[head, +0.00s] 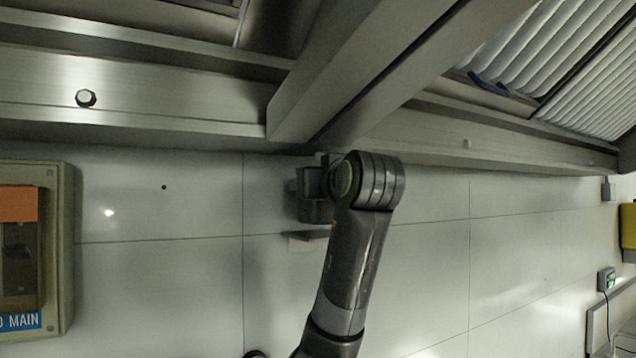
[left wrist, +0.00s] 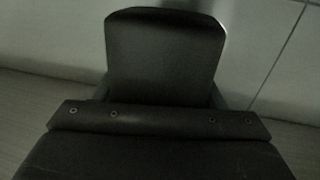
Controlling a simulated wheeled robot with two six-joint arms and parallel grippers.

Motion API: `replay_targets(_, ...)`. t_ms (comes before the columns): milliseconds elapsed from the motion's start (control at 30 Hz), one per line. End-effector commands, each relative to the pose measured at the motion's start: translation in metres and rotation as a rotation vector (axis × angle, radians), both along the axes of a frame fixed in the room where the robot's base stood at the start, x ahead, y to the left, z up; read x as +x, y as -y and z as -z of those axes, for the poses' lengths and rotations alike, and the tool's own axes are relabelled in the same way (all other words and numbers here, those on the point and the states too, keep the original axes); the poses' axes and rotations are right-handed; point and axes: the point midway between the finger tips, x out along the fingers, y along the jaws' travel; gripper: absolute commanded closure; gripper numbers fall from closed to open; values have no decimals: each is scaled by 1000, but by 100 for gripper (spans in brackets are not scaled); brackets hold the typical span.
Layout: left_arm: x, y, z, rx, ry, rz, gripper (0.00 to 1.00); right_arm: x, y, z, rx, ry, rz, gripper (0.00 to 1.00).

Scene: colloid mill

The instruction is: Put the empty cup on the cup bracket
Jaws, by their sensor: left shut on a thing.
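One arm of mine rises from the bottom middle of the head view. Its wrist ends in a dark gripper (head: 316,196) in front of the pale wall; the fingertips are hidden or too dark to make out. In the left wrist view my left gripper (left wrist: 165,60) is a dark block with a rounded top above a screwed plate. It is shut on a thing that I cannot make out. I cannot identify the empty cup or the cup bracket in either view. My right gripper is not in view.
A steel hood (head: 180,95) with a thick beam (head: 350,75) spans the top of the head view, just above the arm's wrist. An electrical box (head: 55,250) is on the wall at left. A small pale piece (head: 303,243) shows below the gripper.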

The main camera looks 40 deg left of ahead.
Motion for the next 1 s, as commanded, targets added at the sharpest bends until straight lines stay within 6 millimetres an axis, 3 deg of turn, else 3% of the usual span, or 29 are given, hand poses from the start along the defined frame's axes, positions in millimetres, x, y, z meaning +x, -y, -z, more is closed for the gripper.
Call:
replay_targets(167, 0, 1, 12, 1, 0, 0, 60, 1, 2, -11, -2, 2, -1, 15)
replay_targets(600, 0, 1, 20, 0, 1, 0, 60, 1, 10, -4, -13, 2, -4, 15)
replay_targets(633, 0, 1, 18, 0, 0, 0, 33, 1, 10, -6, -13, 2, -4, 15)
replay_targets(767, 0, 1, 18, 0, 0, 0, 16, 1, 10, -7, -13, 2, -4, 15)
replay_targets(1000, 0, 1, 18, 0, 0, 0, 15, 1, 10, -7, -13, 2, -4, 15)
